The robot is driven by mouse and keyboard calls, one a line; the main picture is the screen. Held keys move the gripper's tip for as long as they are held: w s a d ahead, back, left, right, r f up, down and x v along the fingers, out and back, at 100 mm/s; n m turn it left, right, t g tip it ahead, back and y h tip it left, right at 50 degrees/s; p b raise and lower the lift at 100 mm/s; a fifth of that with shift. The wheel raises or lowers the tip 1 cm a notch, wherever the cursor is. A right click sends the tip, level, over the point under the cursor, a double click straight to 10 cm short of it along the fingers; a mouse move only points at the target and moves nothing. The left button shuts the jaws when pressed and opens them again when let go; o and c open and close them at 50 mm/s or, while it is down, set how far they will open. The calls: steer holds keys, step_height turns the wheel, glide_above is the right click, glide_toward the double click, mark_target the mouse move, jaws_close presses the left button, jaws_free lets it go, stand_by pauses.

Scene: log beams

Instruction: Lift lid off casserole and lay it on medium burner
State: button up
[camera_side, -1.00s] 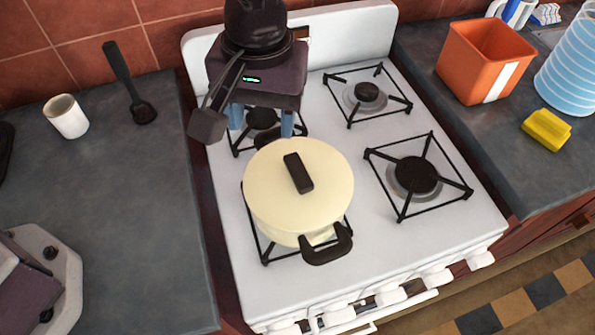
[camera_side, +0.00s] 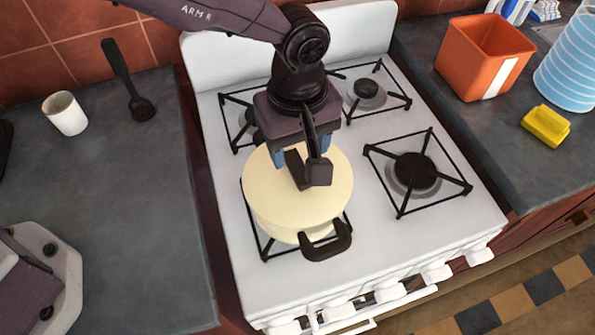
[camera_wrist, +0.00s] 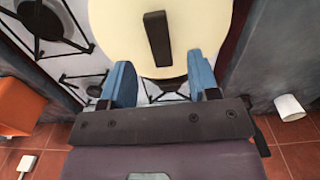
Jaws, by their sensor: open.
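The cream casserole (camera_side: 258,220) stands on the front left burner, a dark side handle toward the stove front. Its cream lid (camera_side: 265,185) is on it. The lid's dark bar handle is mostly hidden behind my gripper's hanging bracket in the side view; the wrist view shows the handle (camera_wrist: 157,38) whole. My gripper (camera_side: 303,155) is open, blue fingers pointing down over the back part of the lid. In the wrist view my gripper (camera_wrist: 161,72) has its fingers on either side of the handle's line, with the handle beyond the tips. Contact with the lid cannot be told.
The front right burner (camera_side: 413,172) and back right burner (camera_side: 367,90) are bare, each under a black grate. The back left burner (camera_side: 245,120) is partly hidden by my arm. An orange bin (camera_side: 470,65) and yellow sponge (camera_side: 546,127) are on the right counter.

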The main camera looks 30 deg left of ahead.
mark_target(298, 165)
step_height(298, 165, down, 5)
steer(key=shift+f, duration=0.1)
steer(key=shift+c, duration=0.2)
steer(key=c, duration=1)
